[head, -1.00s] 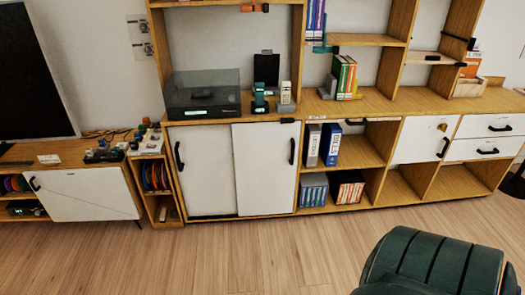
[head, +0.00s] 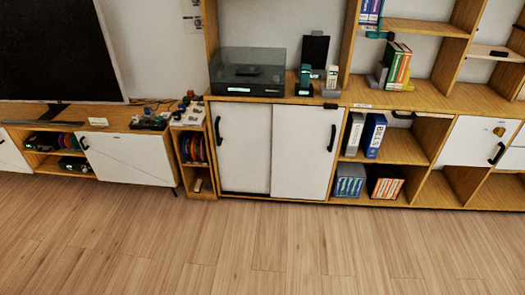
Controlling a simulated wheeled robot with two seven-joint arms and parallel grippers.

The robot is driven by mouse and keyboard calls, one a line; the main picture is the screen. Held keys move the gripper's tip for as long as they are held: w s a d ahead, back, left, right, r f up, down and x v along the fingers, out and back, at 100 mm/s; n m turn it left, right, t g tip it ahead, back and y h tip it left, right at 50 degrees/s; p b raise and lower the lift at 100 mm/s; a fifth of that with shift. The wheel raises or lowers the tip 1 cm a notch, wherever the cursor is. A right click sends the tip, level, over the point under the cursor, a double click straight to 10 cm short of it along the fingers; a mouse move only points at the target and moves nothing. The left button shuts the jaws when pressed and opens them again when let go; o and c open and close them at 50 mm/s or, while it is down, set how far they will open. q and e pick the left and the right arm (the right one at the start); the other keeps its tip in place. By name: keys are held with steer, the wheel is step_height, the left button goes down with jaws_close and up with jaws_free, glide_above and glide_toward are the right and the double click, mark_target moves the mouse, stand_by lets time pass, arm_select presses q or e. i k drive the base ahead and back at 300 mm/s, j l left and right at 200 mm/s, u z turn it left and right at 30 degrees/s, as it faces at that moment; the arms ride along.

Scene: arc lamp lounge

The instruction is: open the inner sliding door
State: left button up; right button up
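The cabinet under the turntable has two white sliding doors, and both are in place across its front. The left door (head: 243,150) sits behind the right door (head: 300,155), so it looks like the inner one. The left door has a black handle (head: 219,133) near its left edge. The right door has a black handle (head: 331,138) near its right edge. No opening into the cabinet shows. Neither of my grippers is in view.
Clear wood floor (head: 240,245) lies in front of the cabinet. A turntable (head: 247,72) and phones stand on top. Open shelves with binders (head: 373,135) are to the right. A narrow record rack (head: 193,150) and a low TV unit (head: 125,158) are to the left.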

mark_target(243, 131)
steer(key=i, duration=0.5)
steer(key=i+j+z, duration=0.15)
steer(key=i, duration=0.4)
steer(key=i+j, duration=0.1)
steer(key=i, duration=0.4)
steer(key=i+j+z, duration=0.1)
steer(key=i, duration=0.4)
